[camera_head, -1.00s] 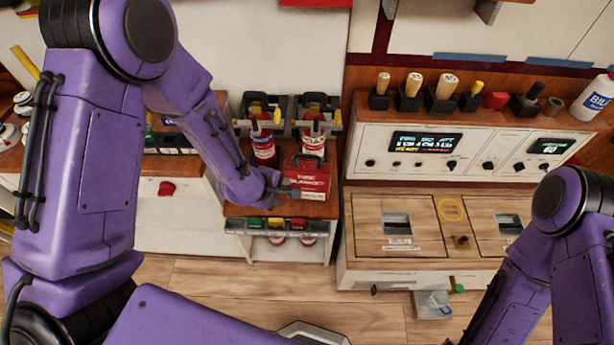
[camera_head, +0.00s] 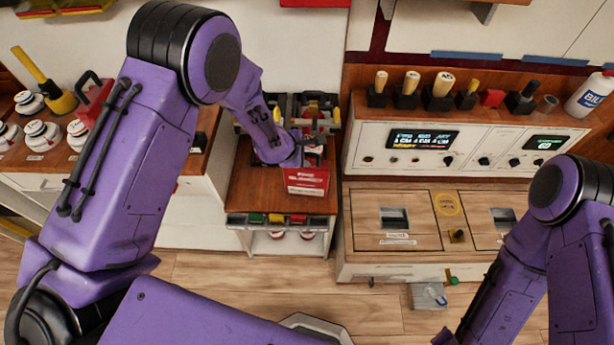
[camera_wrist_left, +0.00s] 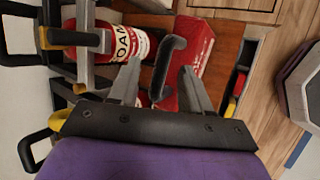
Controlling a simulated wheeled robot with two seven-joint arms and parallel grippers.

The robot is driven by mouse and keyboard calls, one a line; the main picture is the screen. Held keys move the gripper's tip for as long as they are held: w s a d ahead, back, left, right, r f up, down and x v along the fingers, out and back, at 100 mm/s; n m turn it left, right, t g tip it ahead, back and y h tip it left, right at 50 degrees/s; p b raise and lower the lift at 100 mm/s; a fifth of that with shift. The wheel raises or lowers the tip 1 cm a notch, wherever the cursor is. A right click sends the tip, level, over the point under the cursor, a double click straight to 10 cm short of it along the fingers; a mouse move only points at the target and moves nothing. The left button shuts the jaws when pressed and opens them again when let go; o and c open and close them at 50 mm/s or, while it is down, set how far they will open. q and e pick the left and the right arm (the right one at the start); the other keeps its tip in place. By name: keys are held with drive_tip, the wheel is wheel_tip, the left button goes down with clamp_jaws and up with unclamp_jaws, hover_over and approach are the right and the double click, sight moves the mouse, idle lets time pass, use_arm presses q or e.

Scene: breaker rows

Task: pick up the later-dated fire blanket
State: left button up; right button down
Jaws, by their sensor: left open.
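A red fire blanket box (camera_head: 306,180) with white lettering stands on the small wooden-topped stand. In the left wrist view the box (camera_wrist_left: 195,50) has a black handle (camera_wrist_left: 166,66). My left gripper (camera_head: 316,143) is over the box. In the wrist view its open fingers (camera_wrist_left: 158,84) stand on either side of the handle, not closed on it. A second red box with a black handle (camera_head: 94,100), perhaps the other blanket, is on the left counter. I cannot read a date on either. My right arm shows, but its gripper is out of view.
A red extinguisher (camera_wrist_left: 85,45) in a rack is close beside my left gripper. The stand's front has coloured switches (camera_head: 277,219). A breaker console (camera_head: 460,145) is to the right. White round items (camera_head: 42,135) crowd the left counter.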

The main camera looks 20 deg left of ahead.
use_arm(q)
clamp_jaws()
idle(1.4)
